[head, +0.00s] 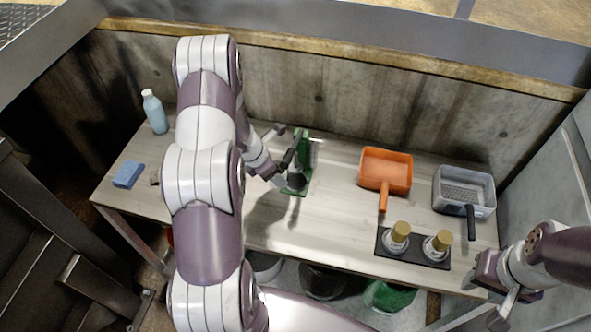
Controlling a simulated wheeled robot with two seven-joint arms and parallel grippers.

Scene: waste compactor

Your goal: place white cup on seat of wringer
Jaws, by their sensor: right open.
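A green upright device (304,150), which looks like the wringer, stands on the table near the back wall. A dark round part (297,182) shows low at its front. My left gripper (282,171) is right at its left side and overlaps it in the picture. Its fingers are dark and small, so I cannot tell whether they are open or hold anything. I cannot make out a white cup for certain. Two white-bodied items with tan tops (396,236) stand on a black tray (384,251). My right gripper (489,300) is open beyond the table's right front corner.
An orange pan (386,168) and a grey strainer basket (464,188) lie on the right half of the table (335,215). A blue sponge (127,174) and a pale blue bottle (154,112) are at the left. Bins, one green (390,297), stand below.

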